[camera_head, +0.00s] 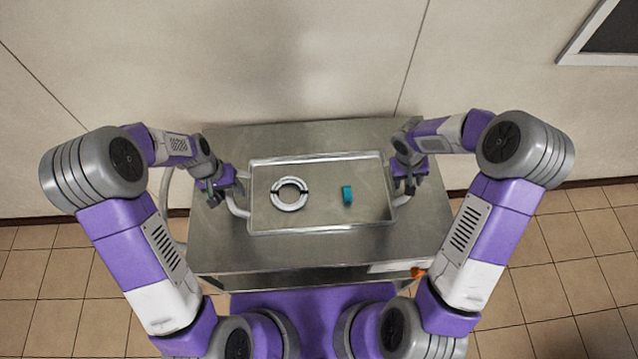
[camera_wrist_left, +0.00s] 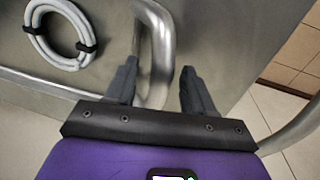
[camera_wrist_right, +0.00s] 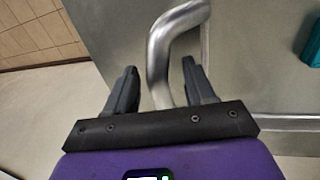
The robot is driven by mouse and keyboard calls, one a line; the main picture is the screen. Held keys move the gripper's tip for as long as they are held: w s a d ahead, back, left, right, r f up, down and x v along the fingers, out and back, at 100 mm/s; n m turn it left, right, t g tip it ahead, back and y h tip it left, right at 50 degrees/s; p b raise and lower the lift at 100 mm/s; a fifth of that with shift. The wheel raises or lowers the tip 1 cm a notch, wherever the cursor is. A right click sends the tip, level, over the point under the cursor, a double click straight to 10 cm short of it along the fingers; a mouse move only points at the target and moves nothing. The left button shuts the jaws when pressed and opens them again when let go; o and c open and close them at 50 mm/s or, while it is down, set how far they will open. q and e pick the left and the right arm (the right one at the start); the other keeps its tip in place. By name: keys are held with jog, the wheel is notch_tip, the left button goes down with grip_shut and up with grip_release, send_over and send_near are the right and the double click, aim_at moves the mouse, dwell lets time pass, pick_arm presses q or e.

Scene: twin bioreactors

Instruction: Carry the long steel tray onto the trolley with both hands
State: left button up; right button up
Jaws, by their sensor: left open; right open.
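The long steel tray (camera_head: 320,229) lies flat on a steel-topped unit (camera_head: 310,252), with a bent bar handle at each short end. It holds a white coiled ring of tubing (camera_head: 290,207) with dark ties, and a small teal item (camera_head: 347,194). My left gripper (camera_head: 219,190) is open at the left handle (camera_head: 238,209); in the left wrist view the handle (camera_wrist_left: 160,50) passes between its fingers. My right gripper (camera_head: 407,181) is open at the right handle; in the right wrist view that handle (camera_wrist_right: 160,50) runs between its fingers. No separate trolley is distinguishable.
A pale wall (camera_head: 310,60) stands close behind the steel unit. Tiled floor (camera_head: 555,250) lies open on both sides. An orange part (camera_head: 418,272) sits at the unit's front right edge. A dark framed panel (camera_head: 610,35) is at the upper right.

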jog(key=shift+r, duration=0.15)
pick_arm(q)
notch_tip(320, 180, up, 12)
jog(key=a, duration=0.2)
jog(key=shift+f, duration=0.25)
pick_arm(e)
jog(key=v, duration=1.1)
jog(key=shift+r, duration=0.4)
